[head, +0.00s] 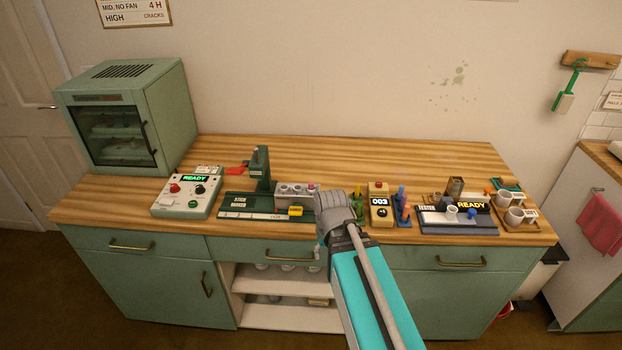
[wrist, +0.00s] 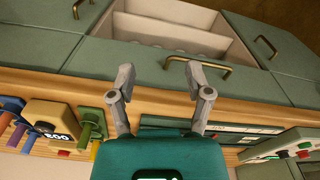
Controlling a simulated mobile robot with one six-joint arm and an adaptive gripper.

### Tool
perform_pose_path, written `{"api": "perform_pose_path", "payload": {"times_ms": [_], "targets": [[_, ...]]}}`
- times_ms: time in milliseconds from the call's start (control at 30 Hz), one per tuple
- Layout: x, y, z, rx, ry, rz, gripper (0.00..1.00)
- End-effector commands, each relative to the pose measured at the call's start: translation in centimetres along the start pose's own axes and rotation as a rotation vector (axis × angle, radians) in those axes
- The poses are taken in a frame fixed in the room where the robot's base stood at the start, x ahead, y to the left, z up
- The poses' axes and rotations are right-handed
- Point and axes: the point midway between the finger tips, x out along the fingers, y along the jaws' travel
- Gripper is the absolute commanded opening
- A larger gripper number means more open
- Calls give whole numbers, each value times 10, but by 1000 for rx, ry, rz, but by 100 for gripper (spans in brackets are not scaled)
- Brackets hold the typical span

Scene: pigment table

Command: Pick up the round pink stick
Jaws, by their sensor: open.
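A small pink tip (head: 311,186) shows at the right end of a grey block (head: 292,190), just left of my gripper in the head view. It is too small to tell whether it is the round pink stick, and part of it may be hidden by my gripper. My gripper (head: 322,236) is over the front edge of the counter, right of the block. In the wrist view my gripper (wrist: 159,74) is open, its two fingers spread with nothing between them. No pink stick can be made out in the wrist view.
A tester (head: 458,222) with cups is further right. A control box (head: 187,194) and a cabinet oven (head: 126,115) are left. The counter's back is clear.

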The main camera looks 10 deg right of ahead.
Motion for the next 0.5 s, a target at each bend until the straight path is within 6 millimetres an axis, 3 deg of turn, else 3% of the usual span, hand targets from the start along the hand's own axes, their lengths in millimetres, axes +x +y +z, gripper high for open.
{"api": "perform_pose_path", "payload": {"times_ms": [33,500], "targets": [[-19,0,-2,-3,1,0,65],[-104,1,-22,-70,9,1,65]]}}
